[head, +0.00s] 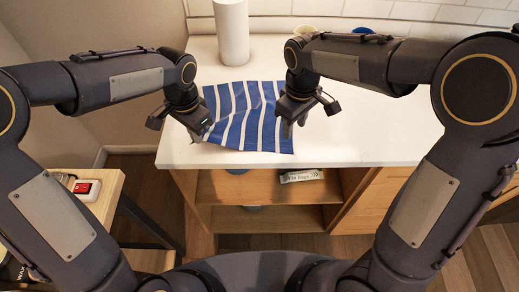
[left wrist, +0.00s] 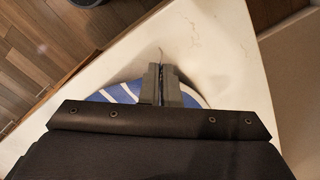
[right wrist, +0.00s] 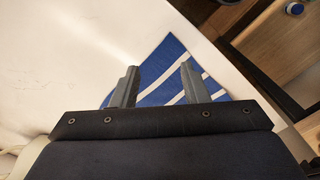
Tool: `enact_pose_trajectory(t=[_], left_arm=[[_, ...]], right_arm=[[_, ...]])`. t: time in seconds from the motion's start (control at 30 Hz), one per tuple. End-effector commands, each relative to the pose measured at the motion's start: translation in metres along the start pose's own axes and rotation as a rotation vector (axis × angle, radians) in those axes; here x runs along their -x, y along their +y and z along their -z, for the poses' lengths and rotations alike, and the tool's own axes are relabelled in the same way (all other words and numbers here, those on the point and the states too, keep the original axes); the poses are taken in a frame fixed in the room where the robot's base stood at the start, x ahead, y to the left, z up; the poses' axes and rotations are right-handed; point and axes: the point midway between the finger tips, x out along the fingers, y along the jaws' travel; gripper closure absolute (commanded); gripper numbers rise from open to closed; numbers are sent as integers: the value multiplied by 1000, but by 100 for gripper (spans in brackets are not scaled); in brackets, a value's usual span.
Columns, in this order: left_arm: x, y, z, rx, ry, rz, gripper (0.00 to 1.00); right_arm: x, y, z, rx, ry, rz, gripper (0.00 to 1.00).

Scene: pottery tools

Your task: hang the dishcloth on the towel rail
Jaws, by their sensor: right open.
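The dishcloth (head: 245,112), blue with white stripes, lies spread on the white counter, its front edge near the counter's front. My left gripper (head: 202,136) is at its front left corner. In the left wrist view its fingers (left wrist: 163,86) are close together with blue cloth on both sides; they look shut on the cloth, though the tips hide the pinch. My right gripper (head: 291,127) is at the cloth's right edge; in the right wrist view its fingers (right wrist: 152,85) are apart, with cloth (right wrist: 165,70) between and below them. No towel rail shows.
A white paper roll (head: 231,32) stands at the back of the counter (head: 350,135). A blue item (head: 365,30) and a pale bowl (head: 305,30) sit behind my right arm. Open shelves (head: 260,187) are below. A wooden side table (head: 105,195) stands front left.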

Motion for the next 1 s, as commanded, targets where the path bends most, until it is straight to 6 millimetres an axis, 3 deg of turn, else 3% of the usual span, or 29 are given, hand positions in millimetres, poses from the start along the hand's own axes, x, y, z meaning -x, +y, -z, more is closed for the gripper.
enact_pose_trajectory(t=[0.1,0.23,0.8,1.0], left_arm=[[0,0,0,0,0,0,100],[0,0,0,0,0,0,100],[0,0,0,0,0,0,100],[0,0,0,0,0,0,100]], right_arm=[[27,-11,4,-40,6,-2,59],[32,-15,3,-59,0,-3,59],[-43,-15,3,-59,-2,-2,59],[-60,-15,3,-58,0,-3,59]])
